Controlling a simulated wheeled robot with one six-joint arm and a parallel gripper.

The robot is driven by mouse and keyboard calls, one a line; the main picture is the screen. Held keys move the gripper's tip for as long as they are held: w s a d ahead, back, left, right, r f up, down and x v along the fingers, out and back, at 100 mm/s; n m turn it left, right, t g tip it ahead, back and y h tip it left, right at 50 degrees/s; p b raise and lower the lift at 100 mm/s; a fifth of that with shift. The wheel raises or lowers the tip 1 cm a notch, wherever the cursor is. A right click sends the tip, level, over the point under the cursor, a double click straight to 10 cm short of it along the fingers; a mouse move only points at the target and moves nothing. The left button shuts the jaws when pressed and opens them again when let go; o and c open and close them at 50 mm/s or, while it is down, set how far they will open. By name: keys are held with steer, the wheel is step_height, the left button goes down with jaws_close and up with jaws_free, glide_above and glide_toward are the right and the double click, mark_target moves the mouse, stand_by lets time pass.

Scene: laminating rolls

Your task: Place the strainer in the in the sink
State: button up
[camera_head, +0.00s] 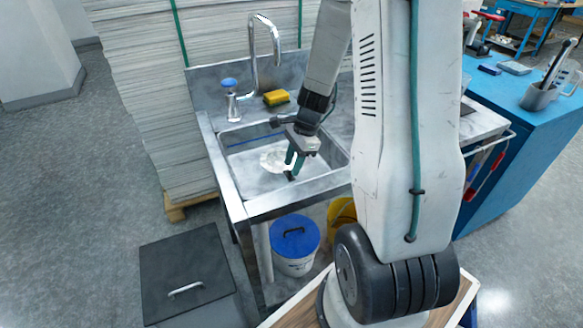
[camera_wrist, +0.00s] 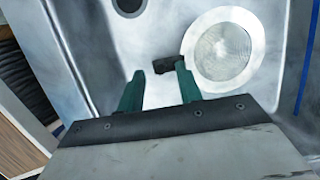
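The strainer (camera_wrist: 223,46) is a pale round mesh bowl with a light rim and a short black handle. It is inside the metal sink (camera_wrist: 95,55), off to one side of the drain (camera_wrist: 128,5), and appears to lie on the basin floor. In the head view the strainer (camera_head: 274,160) is partly hidden by my gripper (camera_head: 292,168). In the wrist view the green fingers of my gripper (camera_wrist: 160,80) are apart, with nothing clearly between them. The right fingertip overlaps the black handle; I cannot tell if they touch.
A faucet (camera_head: 253,45), a soap dispenser (camera_head: 231,100) and a yellow sponge (camera_head: 276,98) stand behind the basin. A white bucket with a blue lid (camera_head: 295,245) is below. A blue table (camera_head: 520,130) stands to the right.

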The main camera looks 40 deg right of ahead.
steer(key=w+v, duration=0.1)
steer(key=v, duration=0.8)
steer(key=s+a+r+n, duration=0.3)
steer(key=a+r+n, duration=0.2)
steer(key=a+r, duration=0.15)
steer(key=s+a+r+n+h, duration=0.1)
steer(key=s+a+r+n, duration=0.3)
steer(key=s+a+n, duration=0.2)
steer(key=s+a+r+n+h, duration=0.2)
steer(key=s+a+r+n, duration=0.3)
steer(key=s+n, duration=0.5)
steer(key=shift+s+a+r, duration=0.2)
steer(key=shift+s+a, duration=0.25)
steer(key=shift+s, duration=0.25)
